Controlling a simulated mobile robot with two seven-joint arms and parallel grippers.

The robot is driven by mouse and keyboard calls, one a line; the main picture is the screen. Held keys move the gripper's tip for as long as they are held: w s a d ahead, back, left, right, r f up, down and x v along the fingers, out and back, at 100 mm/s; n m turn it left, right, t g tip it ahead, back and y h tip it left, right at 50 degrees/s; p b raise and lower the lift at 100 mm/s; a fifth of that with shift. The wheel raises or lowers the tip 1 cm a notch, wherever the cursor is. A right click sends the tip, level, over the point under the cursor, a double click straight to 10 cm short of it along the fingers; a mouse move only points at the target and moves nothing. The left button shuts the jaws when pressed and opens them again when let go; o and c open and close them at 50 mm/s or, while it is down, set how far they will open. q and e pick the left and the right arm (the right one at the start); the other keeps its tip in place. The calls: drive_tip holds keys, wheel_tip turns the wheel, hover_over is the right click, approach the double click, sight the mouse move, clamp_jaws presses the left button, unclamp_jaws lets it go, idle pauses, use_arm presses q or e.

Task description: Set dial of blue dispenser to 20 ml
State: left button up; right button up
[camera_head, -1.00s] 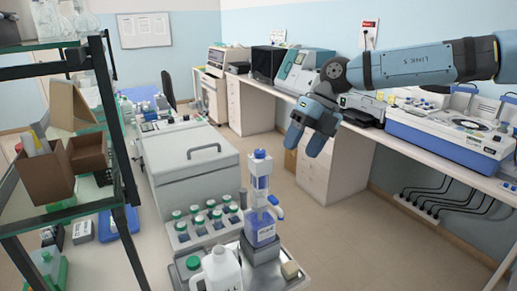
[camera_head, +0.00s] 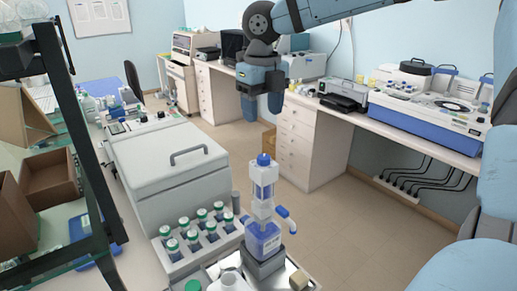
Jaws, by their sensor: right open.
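The blue dispenser (camera_head: 264,240) stands upright on a grey block on the metal tray at the bottom middle of the head view. It has a blue-filled lower bottle, a clear upper cylinder, a blue top cap and a blue spout to the right. The dial's setting is too small to read. My right gripper (camera_head: 262,105) points down above and behind the dispenser in the picture, apart from it, open and empty. My left gripper is not in view.
A rack of several green-capped bottles (camera_head: 190,244) stands left of the dispenser. A white jug (camera_head: 229,283) is in front of it. A lidded grey box (camera_head: 166,168) lies behind left. Glass shelving (camera_head: 95,190) stands at far left. Floor to the right is clear.

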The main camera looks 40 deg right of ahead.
sight(263, 155)
wheel_tip(263, 155, down, 11)
drive_tip(key=shift+d+f+p, duration=0.1)
drive_tip(key=shift+p, duration=0.85)
drive_tip(key=c, duration=0.9)
